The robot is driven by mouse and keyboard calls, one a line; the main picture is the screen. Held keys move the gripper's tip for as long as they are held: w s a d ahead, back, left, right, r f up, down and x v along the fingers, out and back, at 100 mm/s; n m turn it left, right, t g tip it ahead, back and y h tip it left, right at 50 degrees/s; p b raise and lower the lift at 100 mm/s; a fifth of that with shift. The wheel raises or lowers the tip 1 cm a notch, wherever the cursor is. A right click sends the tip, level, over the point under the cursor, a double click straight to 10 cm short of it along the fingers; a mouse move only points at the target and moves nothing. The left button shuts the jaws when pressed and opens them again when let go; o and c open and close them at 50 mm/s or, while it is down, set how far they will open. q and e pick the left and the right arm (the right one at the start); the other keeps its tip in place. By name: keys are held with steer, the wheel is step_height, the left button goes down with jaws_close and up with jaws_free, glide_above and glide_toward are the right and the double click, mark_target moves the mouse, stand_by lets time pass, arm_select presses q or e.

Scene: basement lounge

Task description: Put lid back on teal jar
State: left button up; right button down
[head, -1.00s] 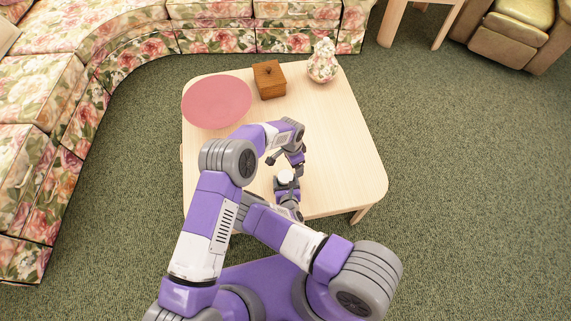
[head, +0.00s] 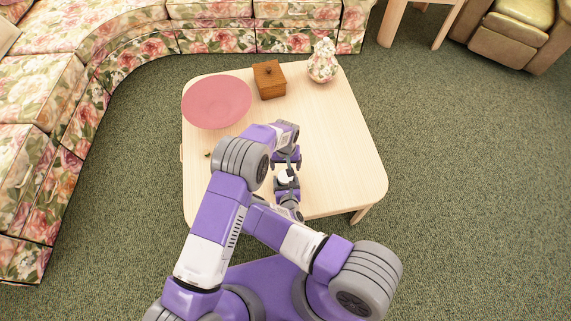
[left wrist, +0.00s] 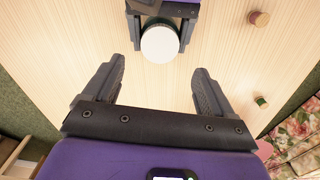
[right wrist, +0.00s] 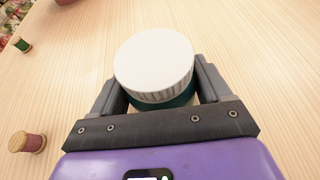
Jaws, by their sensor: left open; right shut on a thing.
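The teal jar (right wrist: 165,101) stands upright between the fingers of my right gripper (right wrist: 160,95), which is shut on it; its teal body shows below the white lid. The white lid (right wrist: 154,62) with a ribbed edge sits on top of the jar; I cannot tell how tightly. In the head view the lid (head: 284,176) is a small white disc, partly covered by my grippers. My left gripper (left wrist: 157,75) is open and empty, with the lid ahead of its fingertips in the left wrist view (left wrist: 160,43). The left gripper also shows in the head view (head: 286,163).
A pink round plate (head: 216,102), a wooden box (head: 269,80) and a floral vase (head: 322,62) stand at the back of the pale table (head: 345,150). A pinkish spool (right wrist: 27,142) and a green spool (right wrist: 22,45) lie near the jar. The table's right side is clear.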

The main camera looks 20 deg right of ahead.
mark_target(286, 176)
arm_select(q)
step_height(286, 176, down, 8)
steer(key=shift+f, duration=0.1)
stand_by(0.4)
steer(key=c, duration=1.1)
steer(key=o, duration=1.2)
steer(key=shift+r, duration=2.35)
steer(key=shift+c, duration=0.5)
